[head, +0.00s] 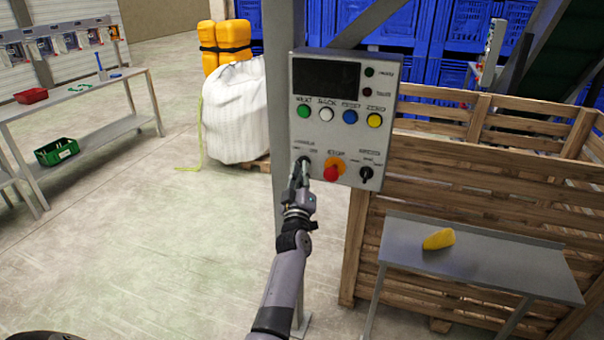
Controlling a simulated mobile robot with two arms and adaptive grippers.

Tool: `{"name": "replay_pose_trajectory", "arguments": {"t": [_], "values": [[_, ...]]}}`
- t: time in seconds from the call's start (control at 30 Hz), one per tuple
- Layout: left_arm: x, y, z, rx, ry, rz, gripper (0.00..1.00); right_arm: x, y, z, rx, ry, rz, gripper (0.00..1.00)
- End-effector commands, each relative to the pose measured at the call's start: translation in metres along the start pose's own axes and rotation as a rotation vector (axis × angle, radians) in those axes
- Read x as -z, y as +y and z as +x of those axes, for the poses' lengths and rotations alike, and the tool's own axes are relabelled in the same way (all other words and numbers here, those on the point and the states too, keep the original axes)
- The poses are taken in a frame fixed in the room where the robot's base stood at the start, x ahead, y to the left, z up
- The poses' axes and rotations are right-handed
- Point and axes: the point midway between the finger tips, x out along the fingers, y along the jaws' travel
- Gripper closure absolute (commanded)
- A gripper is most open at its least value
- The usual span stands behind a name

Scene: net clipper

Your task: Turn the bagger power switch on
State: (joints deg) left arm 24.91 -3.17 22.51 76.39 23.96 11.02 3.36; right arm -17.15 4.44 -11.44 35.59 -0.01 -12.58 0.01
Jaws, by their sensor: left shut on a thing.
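The grey control panel (324,149) hangs on a metal post in the middle of the head view. It has a dark display, a row of coloured buttons, a red stop knob (332,172) and a black rotary switch (366,173) at lower right. My left gripper (302,170) is at the panel's lower left corner, shut on the knob of the switch there. The gripper covers most of that switch, so its position cannot be read. The switch's label is too small to read surely. My right gripper is not in view.
A grey side table (480,262) with a yellow object (439,239) stands at lower right, before a wooden crate (455,200). A white bulk bag (234,115) stands behind the post. A workbench (75,100) is at left. The floor between is clear.

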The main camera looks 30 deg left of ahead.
Motion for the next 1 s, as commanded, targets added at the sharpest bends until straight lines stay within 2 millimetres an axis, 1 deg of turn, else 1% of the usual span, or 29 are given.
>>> {"name": "replay_pose_trajectory", "arguments": {"t": [0.03, 0.2, 0.5, 0.73, 1.0], "values": [[0.002, 0.0, 0.001, -0.017, 0.007, 0.033, 1.0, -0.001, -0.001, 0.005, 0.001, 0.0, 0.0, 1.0], [0.003, -0.002, 0.002, -0.072, 0.009, 0.163, 1.0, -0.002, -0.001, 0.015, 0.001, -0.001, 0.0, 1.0], [0.005, -0.003, 0.002, -0.181, 0.011, 0.428, 1.0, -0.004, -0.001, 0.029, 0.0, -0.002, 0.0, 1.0], [0.006, -0.004, 0.003, -0.264, 0.012, 0.629, 1.0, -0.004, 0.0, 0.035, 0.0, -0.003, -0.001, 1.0], [0.009, -0.004, 0.004, -0.361, 0.013, 0.867, 1.0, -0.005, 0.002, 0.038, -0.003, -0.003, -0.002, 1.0]]}}
